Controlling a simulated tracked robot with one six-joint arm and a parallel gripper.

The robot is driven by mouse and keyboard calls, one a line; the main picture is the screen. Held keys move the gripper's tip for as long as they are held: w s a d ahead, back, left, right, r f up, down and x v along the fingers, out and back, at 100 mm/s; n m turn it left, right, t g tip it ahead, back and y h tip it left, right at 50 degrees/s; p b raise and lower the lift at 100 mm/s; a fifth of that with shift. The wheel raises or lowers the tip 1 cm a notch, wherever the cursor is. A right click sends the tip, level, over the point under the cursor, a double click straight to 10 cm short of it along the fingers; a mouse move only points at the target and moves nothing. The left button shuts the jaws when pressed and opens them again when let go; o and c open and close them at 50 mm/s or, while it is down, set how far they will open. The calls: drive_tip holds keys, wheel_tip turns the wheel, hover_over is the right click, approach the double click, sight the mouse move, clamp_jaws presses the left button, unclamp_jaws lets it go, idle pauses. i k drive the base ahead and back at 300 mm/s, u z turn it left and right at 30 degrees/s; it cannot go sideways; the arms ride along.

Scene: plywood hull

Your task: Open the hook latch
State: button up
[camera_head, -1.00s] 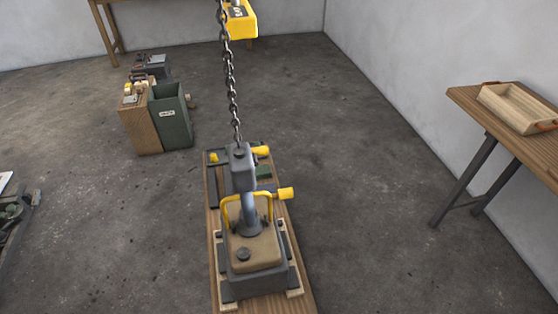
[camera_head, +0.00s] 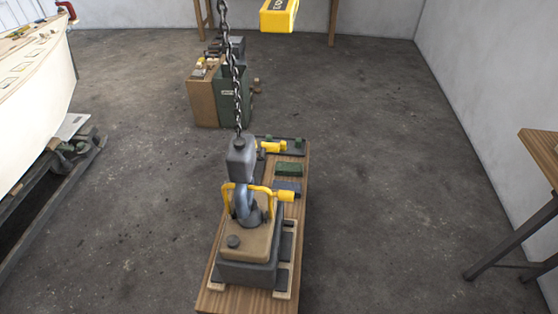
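A grey hook block (camera_head: 241,157) hangs at the end of a chain (camera_head: 236,85). Its blue-grey hook (camera_head: 243,198) hangs below it, at a yellow bail (camera_head: 227,197) on a box with a tan top (camera_head: 250,240). The hook overlaps the bail, but I cannot tell just how they engage. A short yellow grip (camera_head: 286,196) sticks out to the right beside the hook. The hook's latch is too small to tell whether it is open or shut. My gripper is not in view.
The box stands on a wooden board (camera_head: 295,165) with green and yellow fittings at its far end. A yellow hoist body (camera_head: 279,14) hangs above. A green bin (camera_head: 233,104) stands behind, a pale hull (camera_head: 35,85) left, a wooden table (camera_head: 543,152) right. Bare floor lies between.

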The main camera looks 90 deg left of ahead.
sight(269, 148)
drive_tip(key=u, duration=4.2)
